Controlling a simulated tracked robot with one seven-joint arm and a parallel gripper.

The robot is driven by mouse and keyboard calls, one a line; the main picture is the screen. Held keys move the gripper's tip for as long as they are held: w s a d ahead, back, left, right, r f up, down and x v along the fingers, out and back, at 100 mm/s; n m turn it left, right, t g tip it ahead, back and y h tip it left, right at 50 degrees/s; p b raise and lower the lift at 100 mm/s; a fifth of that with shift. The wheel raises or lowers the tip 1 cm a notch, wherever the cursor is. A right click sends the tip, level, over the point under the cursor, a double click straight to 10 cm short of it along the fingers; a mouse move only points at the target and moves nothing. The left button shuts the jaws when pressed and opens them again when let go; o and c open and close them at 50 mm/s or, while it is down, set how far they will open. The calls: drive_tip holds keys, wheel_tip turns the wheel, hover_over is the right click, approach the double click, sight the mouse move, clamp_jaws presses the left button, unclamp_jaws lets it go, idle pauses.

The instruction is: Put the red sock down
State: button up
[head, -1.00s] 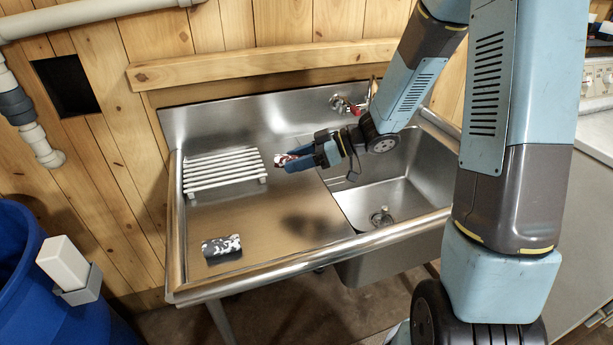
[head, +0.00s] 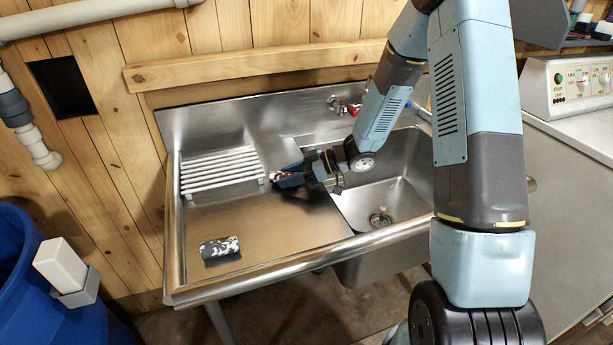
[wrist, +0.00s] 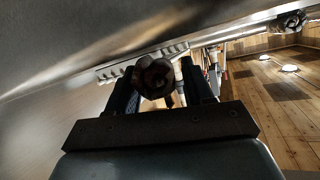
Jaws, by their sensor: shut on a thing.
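The red sock (head: 284,174) is a small roll with red and white showing, held between the fingers of my gripper (head: 282,179). In the wrist view the sock (wrist: 153,77) shows as a dark reddish round end between the two fingers. My gripper is shut on it, low over the steel drainboard (head: 255,215), just right of the white slatted rack. I cannot tell whether the sock touches the steel. A second roll, black, grey and white (head: 220,247), lies on the drainboard near its front left.
The white rack (head: 220,168) stands at the back left of the drainboard. The sink basin (head: 400,196) with its drain is on the right, a red-handled tap (head: 354,107) behind. A blue barrel (head: 50,290) stands at front left. The middle of the drainboard is clear.

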drive_tip(key=shift+f, duration=0.15)
drive_tip(key=o, duration=1)
